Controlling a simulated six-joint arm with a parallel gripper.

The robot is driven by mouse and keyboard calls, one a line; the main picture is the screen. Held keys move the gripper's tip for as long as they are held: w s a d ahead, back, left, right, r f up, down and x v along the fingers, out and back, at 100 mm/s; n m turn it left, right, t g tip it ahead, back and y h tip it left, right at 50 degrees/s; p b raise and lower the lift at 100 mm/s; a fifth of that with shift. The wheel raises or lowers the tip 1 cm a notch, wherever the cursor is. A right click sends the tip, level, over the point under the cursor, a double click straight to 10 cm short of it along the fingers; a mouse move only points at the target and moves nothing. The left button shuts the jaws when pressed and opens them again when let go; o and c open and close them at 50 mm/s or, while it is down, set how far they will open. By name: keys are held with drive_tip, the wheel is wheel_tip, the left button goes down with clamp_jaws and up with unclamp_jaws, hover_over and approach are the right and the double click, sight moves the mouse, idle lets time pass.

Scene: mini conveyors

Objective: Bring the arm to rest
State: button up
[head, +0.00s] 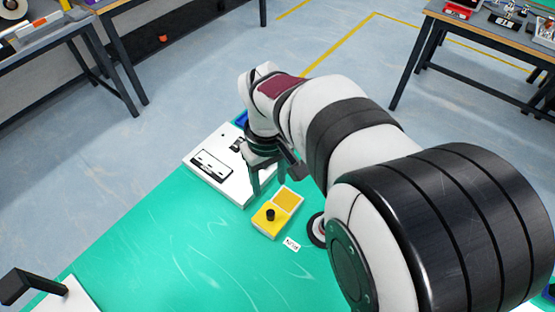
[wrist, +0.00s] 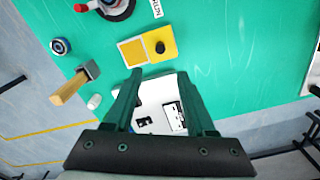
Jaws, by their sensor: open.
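My gripper (head: 262,180) is at the far end of the green table, over the white panel (head: 212,178) with black fittings. In the wrist view my gripper (wrist: 160,82) shows its two dark fingers spread apart. Nothing is held between them. The white panel (wrist: 155,102) shows beyond and between the fingers. I cannot tell the exact height of the fingertips above it. My arm stretches from the lower right of the head view and hides part of the table.
A yellow box (head: 265,218) with a black knob sits beside the panel, near a small printed label (head: 291,243). The wrist view shows a wood-and-grey block (wrist: 72,88) and a blue-ringed round part (wrist: 61,46). A black bracket (head: 35,284) stands front left. The green middle is clear.

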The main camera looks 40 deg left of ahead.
drive_tip(key=shift+r, duration=0.95)
drive_tip(key=s+d+r+m+y, duration=0.1)
drive_tip(key=d+r+m, duration=0.1)
drive_tip(key=d+m, duration=0.65)
drive_tip(key=s+d+r+m, duration=0.1)
drive_tip(key=d+r+m, duration=0.2)
drive_tip(key=d, duration=1.1)
drive_tip(key=s+d+f+m, duration=0.2)
drive_tip(key=s+d+m, duration=0.4)
drive_tip(key=s+m, duration=0.1)
drive_tip(key=shift+s+d+f+m+y, duration=0.3)
drive_tip(key=shift+s+m+y, duration=0.1)
drive_tip(key=shift+s, duration=0.15)
